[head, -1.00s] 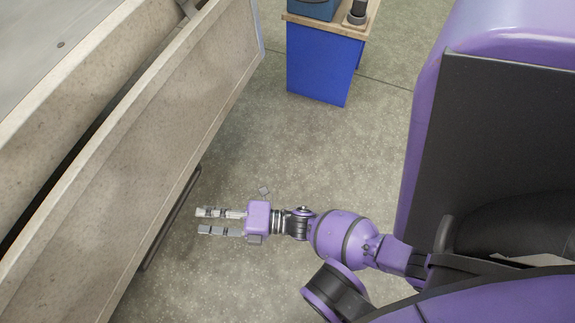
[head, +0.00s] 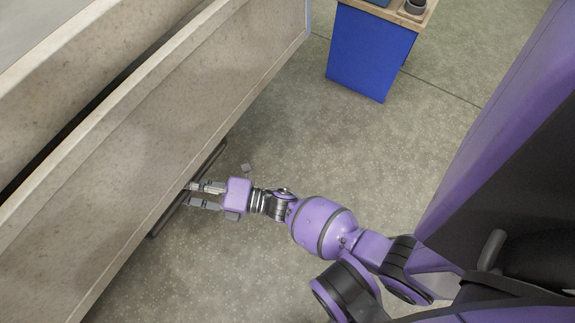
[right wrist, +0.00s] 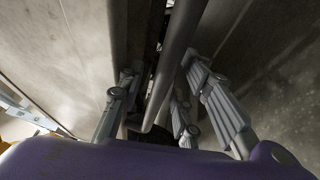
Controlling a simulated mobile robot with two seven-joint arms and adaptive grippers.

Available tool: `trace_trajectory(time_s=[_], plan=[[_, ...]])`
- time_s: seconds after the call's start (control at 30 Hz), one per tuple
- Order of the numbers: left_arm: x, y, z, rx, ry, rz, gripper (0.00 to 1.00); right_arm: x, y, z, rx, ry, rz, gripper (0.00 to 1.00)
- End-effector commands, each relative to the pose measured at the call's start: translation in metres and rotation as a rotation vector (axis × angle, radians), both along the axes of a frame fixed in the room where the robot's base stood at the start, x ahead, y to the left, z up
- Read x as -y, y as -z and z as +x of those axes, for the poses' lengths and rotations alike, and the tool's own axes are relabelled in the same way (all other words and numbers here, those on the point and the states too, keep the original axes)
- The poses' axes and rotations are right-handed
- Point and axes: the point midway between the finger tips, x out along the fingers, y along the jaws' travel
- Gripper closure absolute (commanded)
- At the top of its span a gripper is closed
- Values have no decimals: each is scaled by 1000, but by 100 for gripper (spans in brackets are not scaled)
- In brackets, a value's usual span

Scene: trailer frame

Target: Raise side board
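The side board (head: 125,175) is a long beige panel hanging tilted along the left of the head view. A dark handle bar (head: 216,160) runs along its lower edge; in the right wrist view the bar (right wrist: 178,58) passes between my fingers. My right gripper (head: 189,195) is open at the bar, its fingertips partly tucked under the board's edge. In the right wrist view the fingers (right wrist: 160,95) stand on both sides of the bar, with a gap visible; I cannot tell whether either touches it. My left gripper is not in view.
A blue cabinet (head: 370,55) with a wooden top stands at the top of the head view. The speckled floor (head: 300,130) between the board and my body is clear. A dark gap runs behind the board's upper edge.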

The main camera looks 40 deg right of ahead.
Motion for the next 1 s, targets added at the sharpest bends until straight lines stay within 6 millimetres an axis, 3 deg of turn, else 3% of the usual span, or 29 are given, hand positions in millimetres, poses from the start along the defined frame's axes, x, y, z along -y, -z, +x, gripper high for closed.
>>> trace_trajectory(time_s=[0.13, 0.4, 0.77, 1.0], plan=[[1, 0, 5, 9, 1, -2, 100, 0, 0, 0, 0, 0, 0, 68], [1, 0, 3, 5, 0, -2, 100, 0, 0, 0, -1, 1, 1, 100], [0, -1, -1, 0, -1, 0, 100, 1, -1, -1, -3, 1, 2, 100], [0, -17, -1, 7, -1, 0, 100, 14, -7, -9, -44, 1, -12, 100]])
